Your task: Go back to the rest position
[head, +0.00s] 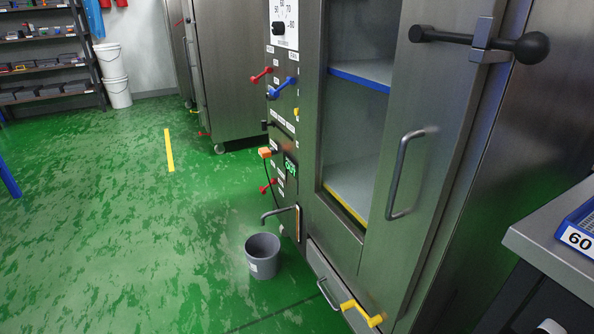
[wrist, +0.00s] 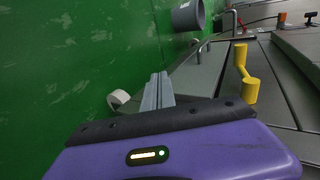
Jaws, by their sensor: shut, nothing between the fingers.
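My gripper (wrist: 158,88) shows only in the wrist view. Its purple body fills the bottom of that picture, and its two grey fingers are together with nothing between them. The fingers are over the green floor, beside the steel cabinet front, and appear to touch nothing. A yellow handle (wrist: 245,72) lies to the right of the fingers, apart from them. A grey bucket (wrist: 187,16) stands beyond the fingertips. My gripper is not in the head view.
The bucket (head: 263,257) stands below a spout (head: 277,211). A blue tray (head: 580,228) is on a counter at right.

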